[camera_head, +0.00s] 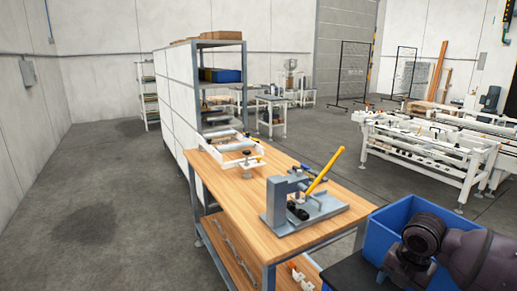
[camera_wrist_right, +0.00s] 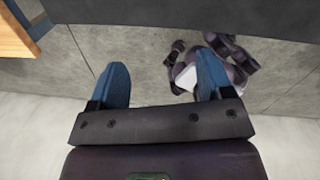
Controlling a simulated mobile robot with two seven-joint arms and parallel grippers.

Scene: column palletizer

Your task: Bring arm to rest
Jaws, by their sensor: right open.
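My right gripper (camera_wrist_right: 160,72) is in the right wrist view. Its two blue-padded fingers stand wide apart with nothing between them, above grey concrete floor. My right arm (camera_head: 430,250) enters the head view at the lower right corner, in front of the blue bin (camera_head: 378,222). Its gripper cannot be made out there. Dark jointed parts of my own body (camera_wrist_right: 238,55) show beside and behind the right-hand finger in the wrist view. My left arm and gripper are not visible in the head view.
A wooden workbench (camera_head: 232,205) holds a grey press (camera_head: 283,203) with a yellow lever (camera_head: 326,170) and a white frame (camera_head: 225,150). A shelf unit (camera_head: 220,44) stands behind. White conveyors (camera_head: 420,145) stand at right. Floor at left is clear. A wooden edge (camera_wrist_right: 14,38) shows in the wrist view.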

